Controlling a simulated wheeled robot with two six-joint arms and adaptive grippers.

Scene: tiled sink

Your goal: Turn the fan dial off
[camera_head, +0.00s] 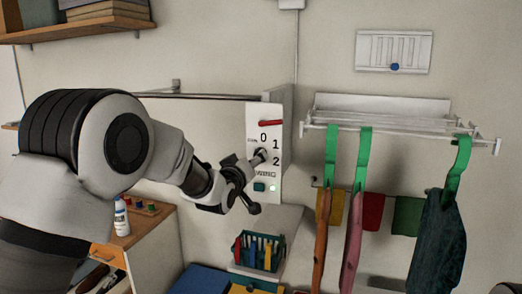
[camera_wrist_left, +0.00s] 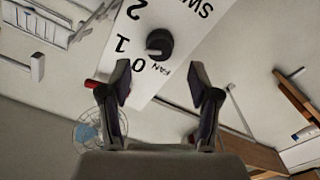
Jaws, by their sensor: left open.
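The fan dial (camera_wrist_left: 159,44) is a round black knob on a white panel (camera_wrist_left: 184,22) marked 0, 1, 2 and FAN. Its exact setting is too small to tell. In the head view, the panel (camera_head: 264,115) is on the wall, and my gripper partly covers the dial area. My left gripper (camera_head: 256,182) is at the panel's front. In the left wrist view, its two fingers (camera_wrist_left: 159,76) are spread apart with nothing between them; the dial appears just beyond the fingertips. I cannot tell whether a finger touches the panel. My right gripper is not in view.
A drying rack (camera_head: 385,122) with hanging cloths is to the right. A pen basket (camera_head: 259,252) stands below. A wooden shelf (camera_head: 80,28) is upper left.

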